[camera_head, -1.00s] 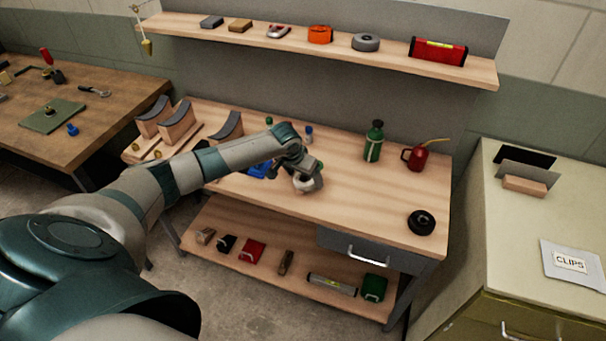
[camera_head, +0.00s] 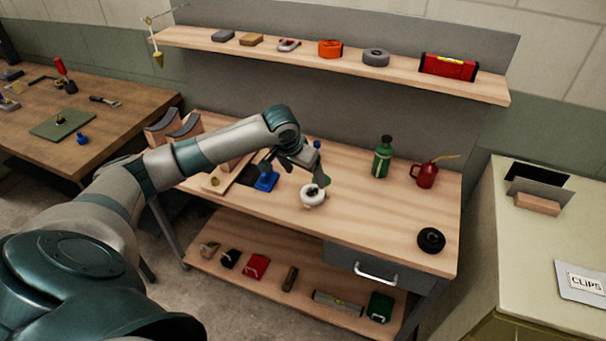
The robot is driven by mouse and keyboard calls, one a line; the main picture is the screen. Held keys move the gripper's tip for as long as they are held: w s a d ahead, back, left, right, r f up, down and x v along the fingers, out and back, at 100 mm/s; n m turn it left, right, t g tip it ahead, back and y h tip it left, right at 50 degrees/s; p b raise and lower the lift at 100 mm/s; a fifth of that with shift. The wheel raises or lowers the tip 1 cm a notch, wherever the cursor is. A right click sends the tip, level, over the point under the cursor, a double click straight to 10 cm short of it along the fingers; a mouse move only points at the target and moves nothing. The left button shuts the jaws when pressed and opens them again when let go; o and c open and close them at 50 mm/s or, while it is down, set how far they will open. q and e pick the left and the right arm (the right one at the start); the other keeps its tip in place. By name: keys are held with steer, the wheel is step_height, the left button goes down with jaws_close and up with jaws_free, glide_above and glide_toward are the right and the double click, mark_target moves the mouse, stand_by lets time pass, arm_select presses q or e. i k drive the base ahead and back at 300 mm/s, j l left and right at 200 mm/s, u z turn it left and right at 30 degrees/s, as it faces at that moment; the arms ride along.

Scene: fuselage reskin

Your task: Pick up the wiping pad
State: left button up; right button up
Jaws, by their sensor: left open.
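A small round white thing with a dark top (camera_head: 313,198), which looks like the wiping pad, lies on the wooden workbench (camera_head: 365,215) near its middle. My left gripper (camera_head: 319,176) is just above and behind it, pointing down, with its jaws open and nothing seen in them. The fingers are small and partly merge with the dark top, so I cannot tell whether they touch it. My right gripper is out of view.
A blue object (camera_head: 265,181) lies left of the white thing. A green bottle (camera_head: 382,157), a red oil can (camera_head: 425,174) and a black disc (camera_head: 431,240) stand to the right. A shelf (camera_head: 300,53) hangs behind. The bench front is clear.

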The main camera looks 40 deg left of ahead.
mark_target(266, 181)
steer(key=u, duration=1.4)
